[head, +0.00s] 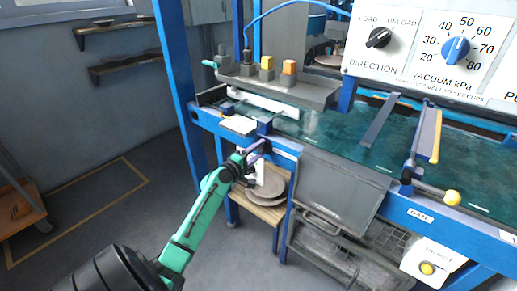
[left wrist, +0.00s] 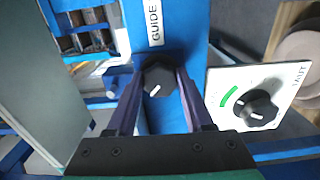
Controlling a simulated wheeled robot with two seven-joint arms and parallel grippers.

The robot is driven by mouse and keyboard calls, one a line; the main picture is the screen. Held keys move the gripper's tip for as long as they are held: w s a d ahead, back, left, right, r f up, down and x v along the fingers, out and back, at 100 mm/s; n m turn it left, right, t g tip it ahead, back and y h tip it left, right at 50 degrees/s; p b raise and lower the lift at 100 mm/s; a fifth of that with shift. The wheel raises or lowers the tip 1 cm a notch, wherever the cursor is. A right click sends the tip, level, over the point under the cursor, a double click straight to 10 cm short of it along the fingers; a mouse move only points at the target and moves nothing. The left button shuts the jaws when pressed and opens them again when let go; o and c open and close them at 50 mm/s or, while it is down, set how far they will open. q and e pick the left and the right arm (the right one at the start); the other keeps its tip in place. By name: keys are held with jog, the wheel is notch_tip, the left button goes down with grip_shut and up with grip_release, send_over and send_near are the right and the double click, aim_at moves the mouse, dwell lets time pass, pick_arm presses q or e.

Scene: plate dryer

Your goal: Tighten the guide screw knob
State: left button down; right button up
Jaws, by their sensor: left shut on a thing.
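The guide screw knob (left wrist: 158,80) is black, with a white mark that points to the lower left. It sits on a blue beam beside a white GUIDE label (left wrist: 155,22) in the left wrist view. My left gripper (left wrist: 158,92) has its two purple fingers on either side of the knob and is shut on it. In the head view my left gripper (head: 254,158) is at the front left of the blue frame, and the knob is hidden there. My right gripper does not show.
A white panel (left wrist: 290,80) with another black knob (left wrist: 258,108) and a green arc is close to the right finger. In the head view a shelf with round plates (head: 270,186) is below the gripper. A grey panel (head: 338,185) hangs to its right.

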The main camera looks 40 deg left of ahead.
pick_arm(q)
jog(key=shift+n+p, duration=0.35)
jog(key=shift+n, duration=0.85)
jog(key=shift+c, duration=1.5)
grip_release()
jog(key=s+b, duration=0.1)
jog(key=s, duration=1.3)
jog(key=shift+s+d+b, duration=0.15)
jog(key=shift+s+b, duration=0.2)
jog(key=shift+b, duration=0.05)
